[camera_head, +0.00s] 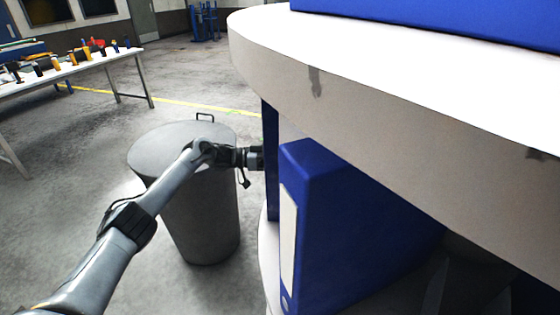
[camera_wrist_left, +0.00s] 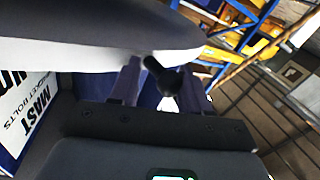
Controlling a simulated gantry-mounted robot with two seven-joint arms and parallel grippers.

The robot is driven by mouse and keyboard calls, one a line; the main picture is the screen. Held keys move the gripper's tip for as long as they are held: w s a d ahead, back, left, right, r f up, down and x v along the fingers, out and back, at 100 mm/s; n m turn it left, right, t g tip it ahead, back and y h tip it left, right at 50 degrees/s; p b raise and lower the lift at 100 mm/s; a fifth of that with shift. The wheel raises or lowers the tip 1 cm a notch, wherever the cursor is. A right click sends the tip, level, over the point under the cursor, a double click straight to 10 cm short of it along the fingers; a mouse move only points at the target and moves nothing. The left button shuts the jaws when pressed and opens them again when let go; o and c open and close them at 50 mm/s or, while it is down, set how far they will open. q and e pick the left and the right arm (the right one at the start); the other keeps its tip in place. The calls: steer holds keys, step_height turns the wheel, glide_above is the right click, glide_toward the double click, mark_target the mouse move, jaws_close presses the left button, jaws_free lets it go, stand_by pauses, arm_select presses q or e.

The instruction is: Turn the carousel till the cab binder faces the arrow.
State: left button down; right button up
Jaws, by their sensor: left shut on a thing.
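The carousel (camera_head: 345,95) is a large round off-white unit filling the right of the head view, with its upper disc overhanging a lower tier. A blue binder (camera_head: 325,185) with a blank-looking pale spine label stands on the lower tier. My left gripper (camera_head: 257,158) is at the carousel's left side, under the disc's rim, beside the binders. In the left wrist view, its fingers (camera_wrist_left: 163,88) are shut on a black knob (camera_wrist_left: 166,78) just under the rim. A white label (camera_wrist_left: 25,110) there reads "MAST" and "BOLTS". No cab label or arrow is readable. My right gripper is not in view.
A grey lidded bin (camera_head: 205,220) stands on the floor just under my left arm. A white table (camera_head: 85,68) with small parts is at the back left. Blue-and-orange racking (camera_wrist_left: 240,50) shows in the left wrist view. Open floor lies between bin and table.

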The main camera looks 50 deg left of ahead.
arm_select(q)
steer(key=shift+w+d+r, duration=0.25)
steer(key=shift+w+d, duration=0.05)
steer(key=shift+w, duration=0.05)
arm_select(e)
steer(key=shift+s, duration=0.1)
arm_select(q)
steer(key=shift+d, duration=0.1)
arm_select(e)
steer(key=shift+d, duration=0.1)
arm_select(q)
steer(key=c, duration=0.9)
jaws_free()
steer(key=shift+s+a, duration=0.15)
steer(key=shift+a, duration=0.05)
steer(key=shift+f+p+v, duration=0.2)
steer(key=shift+p+v, duration=0.25)
steer(key=shift+v, duration=5.05)
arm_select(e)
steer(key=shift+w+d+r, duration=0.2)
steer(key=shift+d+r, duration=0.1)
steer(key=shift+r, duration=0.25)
